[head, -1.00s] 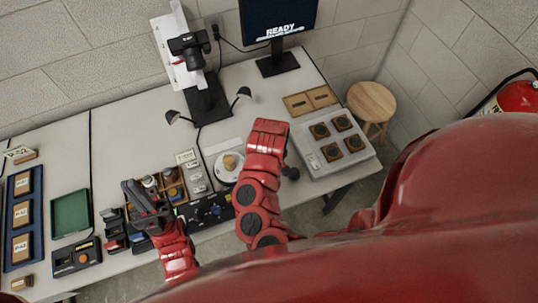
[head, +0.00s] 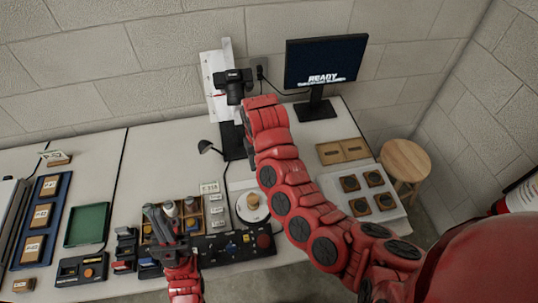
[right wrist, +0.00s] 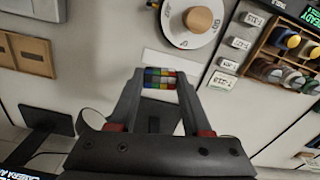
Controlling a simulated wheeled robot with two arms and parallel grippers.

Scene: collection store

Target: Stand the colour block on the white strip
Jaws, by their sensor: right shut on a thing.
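My right gripper (right wrist: 162,80) is shut on the colour block (right wrist: 160,78), a small block of several coloured squares, in the right wrist view. The block is between the fingertips, in front of the white strip (right wrist: 158,59); I cannot tell whether they touch. In the head view my right arm reaches towards the camera stand and hides the right gripper and the block. My left gripper (head: 161,222) is over the front of the bench beside the wooden bottle rack; its finger gap is unclear.
A white round plate with a tan knob (head: 252,203) lies near the strip. A black control panel (head: 233,246) is in front of it. The camera stand (head: 234,140) and monitor (head: 323,65) stand behind.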

